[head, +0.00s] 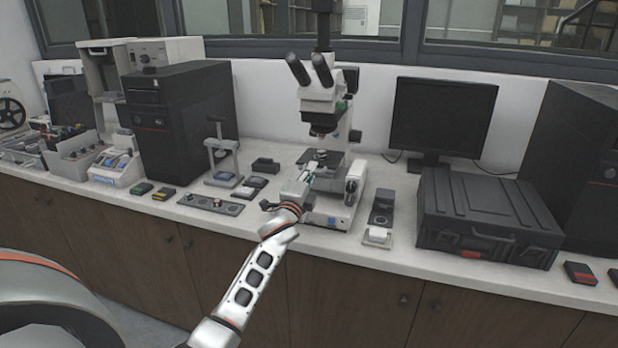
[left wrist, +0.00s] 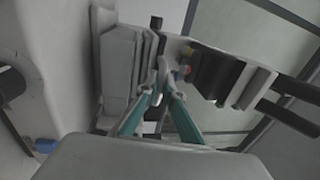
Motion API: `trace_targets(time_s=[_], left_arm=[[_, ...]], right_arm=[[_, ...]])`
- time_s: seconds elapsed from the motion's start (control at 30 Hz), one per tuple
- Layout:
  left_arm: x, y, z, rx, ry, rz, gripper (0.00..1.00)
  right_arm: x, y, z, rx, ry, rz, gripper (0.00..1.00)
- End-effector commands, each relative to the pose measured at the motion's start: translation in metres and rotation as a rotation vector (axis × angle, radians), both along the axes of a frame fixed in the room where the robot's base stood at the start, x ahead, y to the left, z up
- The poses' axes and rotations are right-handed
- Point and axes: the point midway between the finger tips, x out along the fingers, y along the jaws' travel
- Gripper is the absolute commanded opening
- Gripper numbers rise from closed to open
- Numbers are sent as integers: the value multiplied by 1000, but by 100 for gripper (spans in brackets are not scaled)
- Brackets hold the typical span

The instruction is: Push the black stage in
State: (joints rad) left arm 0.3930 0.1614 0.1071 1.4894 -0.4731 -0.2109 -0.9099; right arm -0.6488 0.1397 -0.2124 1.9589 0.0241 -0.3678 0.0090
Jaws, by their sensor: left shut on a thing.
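The black stage (head: 333,160) is a flat dark plate on the white microscope (head: 322,100), under its objective. My left gripper (head: 312,170) reaches it from the front, at its near edge. In the left wrist view my left gripper's teal-sided fingers (left wrist: 162,90) come together at their tips on a thin part, which looks like the stage's edge. The fingers and the arm hide part of the stage's front and the microscope base. My right gripper is not in view.
A small lever press (head: 221,150) stands left of the microscope. A flat panel with knobs (head: 210,204) lies near the front edge. A small black-and-white device (head: 380,215) and a large black case (head: 485,220) stand to the right. The bench's front strip is mostly clear.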

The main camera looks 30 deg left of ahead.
Motion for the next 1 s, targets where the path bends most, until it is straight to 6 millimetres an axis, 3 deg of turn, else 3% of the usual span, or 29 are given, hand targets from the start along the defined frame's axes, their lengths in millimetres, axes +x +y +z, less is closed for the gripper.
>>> trace_targets(time_s=[0.17,0.27,0.67,0.87,1.0], left_arm=[[0,0,0,0,1,0,0],[0,0,0,0,1,0,24],[-3,-1,-1,0,1,0,24],[-27,-7,-6,0,2,-1,24],[-55,-14,-12,-1,3,-1,24]], right_arm=[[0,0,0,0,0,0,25],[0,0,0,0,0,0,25],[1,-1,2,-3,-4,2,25],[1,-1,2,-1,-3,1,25],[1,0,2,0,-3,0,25]])
